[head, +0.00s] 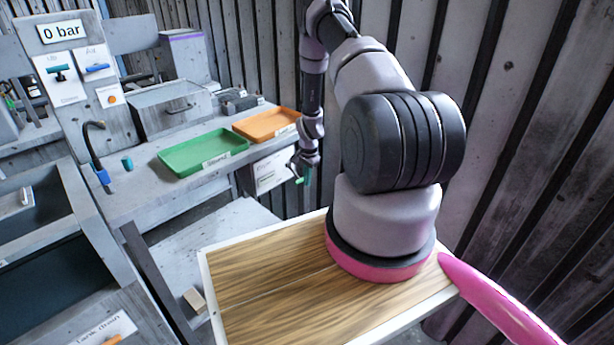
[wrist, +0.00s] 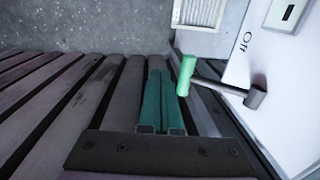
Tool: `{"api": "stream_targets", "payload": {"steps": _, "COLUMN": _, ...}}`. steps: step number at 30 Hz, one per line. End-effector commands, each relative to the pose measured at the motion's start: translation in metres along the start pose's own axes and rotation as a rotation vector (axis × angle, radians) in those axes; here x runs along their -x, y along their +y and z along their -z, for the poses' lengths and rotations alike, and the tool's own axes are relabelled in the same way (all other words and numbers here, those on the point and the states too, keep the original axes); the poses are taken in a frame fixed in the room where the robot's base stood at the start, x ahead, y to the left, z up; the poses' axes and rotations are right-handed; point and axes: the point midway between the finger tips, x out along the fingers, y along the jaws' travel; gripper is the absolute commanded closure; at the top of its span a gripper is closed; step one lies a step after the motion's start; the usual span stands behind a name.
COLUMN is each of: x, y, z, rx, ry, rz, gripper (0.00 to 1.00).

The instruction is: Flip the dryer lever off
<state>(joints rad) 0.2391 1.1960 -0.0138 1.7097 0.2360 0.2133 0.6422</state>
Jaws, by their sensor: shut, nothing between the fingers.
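The dryer lever (wrist: 218,86) shows in the wrist view, with a bright green grip and a grey stem ending in a dark hub at the white panel (wrist: 300,95). The word "Off" is printed on the panel above the hub. My gripper (wrist: 158,75) has two dark green fingers lying together with nothing between them. The fingertips are just left of the green grip; I cannot tell whether they touch it. In the head view, my gripper (head: 303,178) hangs beside the white panel (head: 273,170) at the bench's right end, and the lever is not clearly distinguishable.
A green tray (head: 203,152) and an orange tray (head: 266,124) sit on the bench (head: 150,195). A grey box with a handle (head: 172,107) stands behind them. Slatted wall (head: 500,130) closes off the right side.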

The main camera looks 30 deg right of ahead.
Motion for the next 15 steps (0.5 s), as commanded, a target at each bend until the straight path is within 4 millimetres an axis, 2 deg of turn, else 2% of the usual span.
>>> {"api": "stream_targets", "payload": {"steps": 15, "x": -0.0092, "y": -0.0015, "z": 0.0001, "rx": 0.001, "ry": 0.000, "rz": 0.000, "gripper": 1.00}}
